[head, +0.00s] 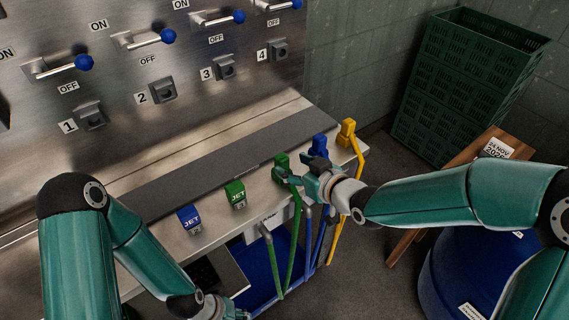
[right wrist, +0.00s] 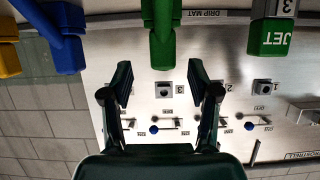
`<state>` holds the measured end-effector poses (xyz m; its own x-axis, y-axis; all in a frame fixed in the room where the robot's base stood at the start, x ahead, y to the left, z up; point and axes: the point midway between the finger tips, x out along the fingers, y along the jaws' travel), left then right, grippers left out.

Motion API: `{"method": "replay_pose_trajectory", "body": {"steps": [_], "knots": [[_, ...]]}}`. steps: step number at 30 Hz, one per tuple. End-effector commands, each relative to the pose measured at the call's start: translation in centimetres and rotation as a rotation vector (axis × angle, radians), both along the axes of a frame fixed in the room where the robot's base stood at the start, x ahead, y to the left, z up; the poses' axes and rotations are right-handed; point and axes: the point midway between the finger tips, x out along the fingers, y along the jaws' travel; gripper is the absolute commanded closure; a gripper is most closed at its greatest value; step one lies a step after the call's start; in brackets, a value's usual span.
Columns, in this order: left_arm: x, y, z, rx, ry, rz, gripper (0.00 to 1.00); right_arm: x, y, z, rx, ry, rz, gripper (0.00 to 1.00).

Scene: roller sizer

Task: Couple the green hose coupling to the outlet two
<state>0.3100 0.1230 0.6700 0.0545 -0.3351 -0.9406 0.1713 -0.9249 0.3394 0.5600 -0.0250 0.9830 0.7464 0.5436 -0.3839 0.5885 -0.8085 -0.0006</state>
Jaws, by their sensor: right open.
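The green hose coupling (head: 281,164) stands at the shelf's front edge with its green hose hanging below. In the right wrist view the green coupling (right wrist: 162,42) shows at the top, in line with the gap between my fingers. My right gripper (head: 298,178) is open and beside the coupling, not closed on it; its jaws (right wrist: 160,82) look empty. Outlet two (head: 162,90) is a dark square socket on the steel panel, with its label to the left and nothing in it. My left gripper (head: 232,312) is at the bottom edge, mostly cut off.
Blue (head: 319,147) and yellow (head: 347,132) hose couplings stand to the right of the green one. Blue (head: 190,219) and green (head: 236,193) JET pieces sit on the shelf to the left. Blue-handled valves line the panel. Green crates (head: 460,85) and a blue drum (head: 455,265) stand right.

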Motion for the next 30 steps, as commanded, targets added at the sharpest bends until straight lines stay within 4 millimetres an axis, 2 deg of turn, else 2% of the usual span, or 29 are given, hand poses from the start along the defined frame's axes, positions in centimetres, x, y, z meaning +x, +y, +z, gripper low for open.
{"method": "replay_pose_trajectory", "body": {"steps": [8, 12, 22, 30], "knots": [[0.0, 0.0, 1.7, 0.000, 0.000, 0.000, 0.60, 2.1, 2.0, -0.3, 0.000, 0.001, 0.003, 0.40], [0.0, 0.0, 2.1, 0.000, 0.000, 0.000, 0.60, 3.3, 2.9, -1.1, 0.000, 0.001, 0.002, 0.40], [0.0, 0.0, 2.1, 0.000, 0.000, 0.000, 0.60, 3.8, 3.1, -1.5, 0.000, 0.000, 0.000, 0.40], [0.0, 0.0, 2.1, 0.000, 0.000, 0.000, 0.60, 3.8, 3.1, -1.5, 0.000, 0.000, 0.000, 0.85]]}}
